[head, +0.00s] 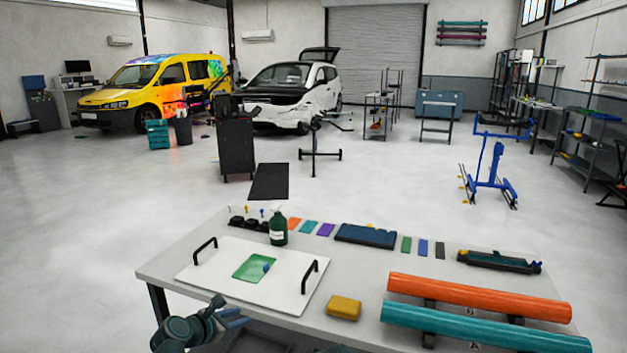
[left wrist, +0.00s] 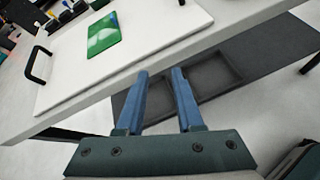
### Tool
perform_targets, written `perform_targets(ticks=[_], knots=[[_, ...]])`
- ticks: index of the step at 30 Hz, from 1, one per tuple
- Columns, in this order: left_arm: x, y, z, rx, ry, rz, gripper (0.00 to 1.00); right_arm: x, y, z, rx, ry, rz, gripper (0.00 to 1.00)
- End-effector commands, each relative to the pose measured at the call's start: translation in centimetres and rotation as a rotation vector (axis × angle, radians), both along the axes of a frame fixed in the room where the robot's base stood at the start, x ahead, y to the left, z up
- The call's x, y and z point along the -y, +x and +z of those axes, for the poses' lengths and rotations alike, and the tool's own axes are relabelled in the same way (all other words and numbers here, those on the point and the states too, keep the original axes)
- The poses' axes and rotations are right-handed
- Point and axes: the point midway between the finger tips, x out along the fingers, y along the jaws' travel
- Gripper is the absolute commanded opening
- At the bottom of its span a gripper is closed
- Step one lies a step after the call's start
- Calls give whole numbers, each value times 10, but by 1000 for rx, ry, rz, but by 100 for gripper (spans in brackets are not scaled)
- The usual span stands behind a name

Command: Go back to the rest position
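My left gripper (head: 236,318) is low at the front left of the worktable, beside its near edge. In the left wrist view its two blue fingers (left wrist: 160,74) stand apart with nothing between them, over the table's edge. My right gripper does not show. A white panel (head: 215,270) with two black handles lies on the table (head: 370,335), behind the left gripper.
A green bottle (head: 278,230), a yellow block (head: 344,307), a dark blue case (head: 366,236) and several colour swatches are on the table. An orange roll (head: 480,297) and a teal roll (head: 470,328) lie at the right. Beyond the table is open floor.

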Motion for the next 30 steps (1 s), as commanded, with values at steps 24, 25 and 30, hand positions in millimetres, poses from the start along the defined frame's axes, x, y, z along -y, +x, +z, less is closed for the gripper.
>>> perform_targets(ticks=[24, 25, 30], knots=[[145, -192, -109, 171, 1284, -1929, 36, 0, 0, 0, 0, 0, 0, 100], [145, -198, -110, 181, 1305, -1999, 36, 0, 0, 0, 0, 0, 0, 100], [140, -227, -111, 217, 1378, -2364, 36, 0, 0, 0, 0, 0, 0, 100]])
